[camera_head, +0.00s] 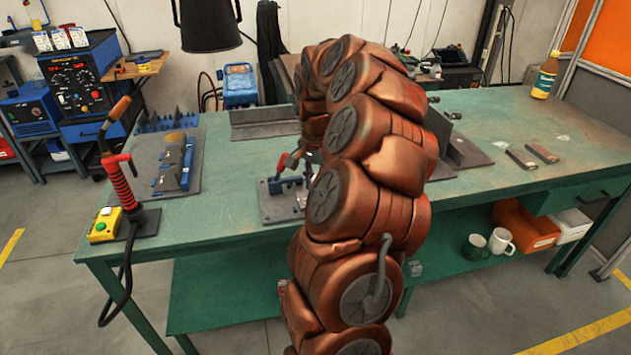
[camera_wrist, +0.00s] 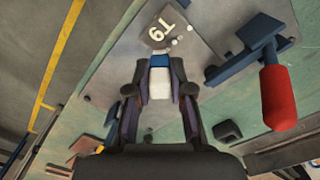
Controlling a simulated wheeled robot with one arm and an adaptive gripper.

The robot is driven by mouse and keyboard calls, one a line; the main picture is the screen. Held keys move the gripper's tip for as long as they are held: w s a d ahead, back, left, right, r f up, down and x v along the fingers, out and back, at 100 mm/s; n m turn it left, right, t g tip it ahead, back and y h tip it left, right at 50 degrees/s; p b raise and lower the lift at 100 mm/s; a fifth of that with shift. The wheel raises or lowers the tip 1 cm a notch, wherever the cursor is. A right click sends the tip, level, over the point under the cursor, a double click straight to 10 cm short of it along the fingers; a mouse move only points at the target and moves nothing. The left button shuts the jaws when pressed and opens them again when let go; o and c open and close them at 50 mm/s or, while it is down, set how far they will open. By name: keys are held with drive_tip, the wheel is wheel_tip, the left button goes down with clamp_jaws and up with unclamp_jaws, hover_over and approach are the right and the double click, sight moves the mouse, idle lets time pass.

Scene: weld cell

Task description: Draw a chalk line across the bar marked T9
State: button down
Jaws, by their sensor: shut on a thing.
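In the wrist view, the grey metal bar with the white mark T9 (camera_wrist: 163,28) lies at the top, its mark turned about upside down. My gripper (camera_wrist: 159,82) is shut on a short white stick of chalk (camera_wrist: 159,86) with a blue part at its far end. The blue end points toward the T9 mark; I cannot tell whether it touches the metal. In the head view, my copper-coloured arm hides the gripper, the chalk and the mark. Part of the grey fixture plate (camera_head: 272,207) shows left of the arm.
A dark blue toggle clamp with a red handle (camera_wrist: 278,95) stands right of the gripper in the wrist view. On the green bench (camera_head: 230,180), a torch stand (camera_head: 118,180) and another fixture plate (camera_head: 180,165) are at left. A bottle (camera_head: 545,75) stands at far right.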

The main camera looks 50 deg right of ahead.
sight(298, 205)
drive_tip(key=shift+w+a, duration=0.1)
drive_tip(key=shift+a, duration=0.05)
drive_tip(key=shift+w+a+b, duration=0.15)
drive_tip(key=shift+a+b, duration=0.05)
drive_tip(key=shift+b, duration=0.1)
drive_tip(key=shift+w+a+b, duration=0.55)
drive_tip(key=shift+a+b, duration=0.2)
drive_tip(key=shift+w+a, duration=0.15)
drive_tip(key=shift+a, duration=0.05)
drive_tip(key=shift+w+a+b, duration=0.45)
drive_tip(key=shift+a+b, duration=0.2)
idle(0.5)
drive_tip(key=shift+r, duration=0.1)
wheel_tip(298, 205, up, 7)
drive_tip(key=p, duration=0.1)
drive_tip(key=shift+p, duration=0.35)
idle(0.5)
idle(1.0)
